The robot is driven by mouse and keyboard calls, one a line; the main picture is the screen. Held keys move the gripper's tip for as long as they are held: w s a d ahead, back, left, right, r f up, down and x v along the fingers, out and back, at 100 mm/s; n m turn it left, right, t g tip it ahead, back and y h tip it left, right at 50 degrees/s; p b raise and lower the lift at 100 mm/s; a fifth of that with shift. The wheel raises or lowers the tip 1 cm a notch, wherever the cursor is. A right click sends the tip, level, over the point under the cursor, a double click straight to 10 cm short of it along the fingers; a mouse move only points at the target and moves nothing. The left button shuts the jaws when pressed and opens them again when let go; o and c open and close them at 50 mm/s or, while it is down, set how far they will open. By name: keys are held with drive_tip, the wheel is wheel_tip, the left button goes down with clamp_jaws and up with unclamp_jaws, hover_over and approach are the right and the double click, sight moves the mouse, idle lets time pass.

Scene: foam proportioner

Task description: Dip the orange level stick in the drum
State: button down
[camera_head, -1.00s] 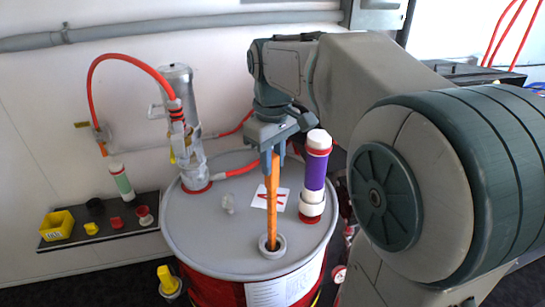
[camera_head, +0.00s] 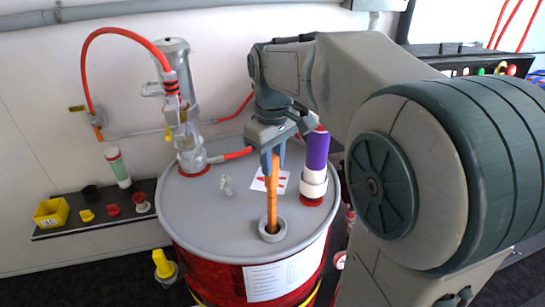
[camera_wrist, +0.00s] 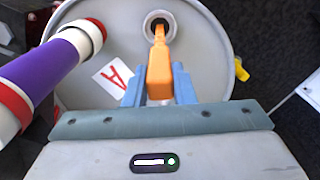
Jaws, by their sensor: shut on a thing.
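The orange level stick (camera_head: 272,200) stands nearly upright, with its lower end inside the ringed opening (camera_head: 272,229) on the drum's grey lid (camera_head: 215,225). My gripper (camera_head: 270,160) is shut on the stick's upper end above the lid. In the wrist view the stick (camera_wrist: 160,65) runs from between the fingers of my gripper (camera_wrist: 158,88) into the opening (camera_wrist: 160,22). The part of the stick below the lid is hidden inside the red drum (camera_head: 225,278).
A purple and white cylinder (camera_head: 316,155) stands on the lid close right of my gripper. A clear pump tube (camera_head: 180,105) with a red hose stands at the lid's left back. A black shelf (camera_head: 60,229) at left holds a yellow bin (camera_head: 51,212) and small caps.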

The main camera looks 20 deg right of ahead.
drive_tip(key=shift+f+b, duration=2.8)
drive_tip(key=shift+f, duration=1.35)
drive_tip(key=shift+r, duration=0.1)
wheel_tip(320, 180, up, 17)
drive_tip(key=p, duration=1.4)
drive_tip(key=shift+r, duration=0.15)
drive_tip(key=shift+r+p, duration=0.85)
drive_tip(key=shift+r, duration=0.6)
wheel_tip(320, 180, up, 6)
hover_over(272, 187)
drive_tip(key=w, duration=0.2)
drive_tip(key=shift+s+d+f, duration=0.1)
drive_tip(key=shift+s+d, duration=0.15)
drive_tip(key=shift+d, duration=0.05)
